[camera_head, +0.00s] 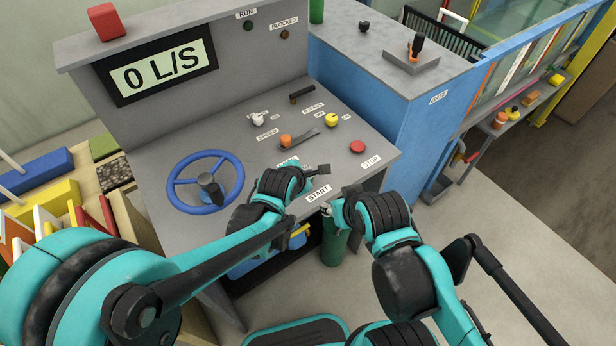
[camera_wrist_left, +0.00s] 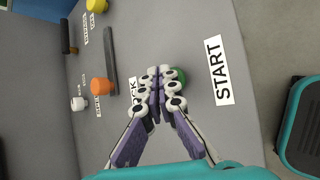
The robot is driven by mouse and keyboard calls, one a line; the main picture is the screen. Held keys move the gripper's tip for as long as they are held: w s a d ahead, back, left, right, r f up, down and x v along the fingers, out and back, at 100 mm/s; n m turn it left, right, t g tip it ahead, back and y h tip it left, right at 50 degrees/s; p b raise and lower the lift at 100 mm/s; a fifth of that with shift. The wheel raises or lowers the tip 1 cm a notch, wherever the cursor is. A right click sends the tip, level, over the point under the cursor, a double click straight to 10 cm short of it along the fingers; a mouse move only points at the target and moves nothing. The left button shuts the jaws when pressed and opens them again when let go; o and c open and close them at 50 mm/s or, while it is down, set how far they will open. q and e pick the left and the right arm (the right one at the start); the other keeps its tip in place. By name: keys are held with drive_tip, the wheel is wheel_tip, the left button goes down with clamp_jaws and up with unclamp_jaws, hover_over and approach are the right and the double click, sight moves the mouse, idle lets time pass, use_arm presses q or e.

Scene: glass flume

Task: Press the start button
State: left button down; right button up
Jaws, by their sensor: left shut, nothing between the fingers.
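The start button is a green dome (camera_wrist_left: 179,75) in the left wrist view, mostly covered by my fingers. The white START label (camera_head: 318,193) is beside it and also shows in the left wrist view (camera_wrist_left: 219,71). In the head view my left gripper hides the button. My left gripper (camera_head: 320,170) is shut and empty, low over the panel. In the left wrist view its fingertips (camera_wrist_left: 160,80) overlap the button; I cannot tell whether they touch it. My right gripper (camera_head: 329,209) is near the panel's front edge, and its fingers are too small to read.
The grey console (camera_head: 150,155) carries a blue handwheel (camera_head: 170,185), an orange knob (camera_head: 285,141), a yellow knob (camera_head: 332,120) and a red stop button (camera_head: 358,147). Its display (camera_head: 160,68) reads 0 L/S. A blue cabinet (camera_head: 400,130) stands to the right.

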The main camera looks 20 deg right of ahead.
use_arm(q)
drive_tip(key=shift+f+b, duration=0.3)
drive_tip(key=shift+f, duration=0.1)
drive_tip(key=shift+r, duration=0.1)
drive_tip(key=shift+r+p, duration=0.8)
drive_tip(key=shift+r, duration=0.15)
wheel_tip(320, 180, up, 6)
drive_tip(key=p, duration=0.4)
drive_tip(key=shift+p, duration=0.3)
